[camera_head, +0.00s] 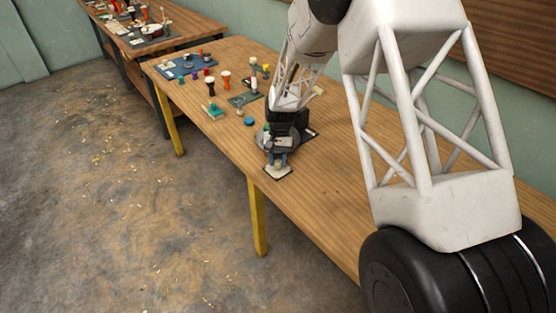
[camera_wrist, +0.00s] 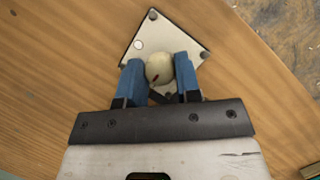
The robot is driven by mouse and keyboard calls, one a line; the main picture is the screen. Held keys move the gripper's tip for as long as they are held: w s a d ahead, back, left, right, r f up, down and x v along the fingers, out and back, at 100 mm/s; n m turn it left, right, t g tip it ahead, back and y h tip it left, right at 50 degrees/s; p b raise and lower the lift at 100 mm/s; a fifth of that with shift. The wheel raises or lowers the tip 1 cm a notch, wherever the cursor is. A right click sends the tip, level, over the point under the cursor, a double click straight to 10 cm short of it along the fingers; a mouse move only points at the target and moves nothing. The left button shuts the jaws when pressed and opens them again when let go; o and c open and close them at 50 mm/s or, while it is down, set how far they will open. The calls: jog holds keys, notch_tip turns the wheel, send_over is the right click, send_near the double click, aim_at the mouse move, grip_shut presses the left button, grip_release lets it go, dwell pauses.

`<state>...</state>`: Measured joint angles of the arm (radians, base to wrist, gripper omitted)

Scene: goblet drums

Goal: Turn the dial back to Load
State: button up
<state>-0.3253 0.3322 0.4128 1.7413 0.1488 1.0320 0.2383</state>
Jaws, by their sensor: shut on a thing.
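The dial (camera_wrist: 158,67) is a round cream knob with a small red mark, on a white square plate (camera_wrist: 140,38) with dark edges and small corner fixings. The plate also shows in the head view (camera_head: 278,173) at the table's front edge. My gripper (camera_wrist: 161,75) points down over it, its two blue fingers on either side of the knob and shut on it. In the head view my gripper (camera_head: 279,160) hides the knob. Part of the plate is hidden under the fingers. I can read no Load label.
The wooden table (camera_head: 335,200) holds goblet drums, including an orange-and-white one (camera_head: 226,79), a blue mat (camera_head: 182,66) and several small parts toward its far end. A blue round piece (camera_head: 249,121) lies left of my gripper. A second table stands behind. Bare wood lies to the right.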

dwell(0.4)
jog(key=o, duration=0.9)
jog(key=shift+r, duration=0.1)
jog(key=v, duration=0.7)
jog(key=shift+w+r, duration=0.2)
jog(key=shift+r, duration=0.05)
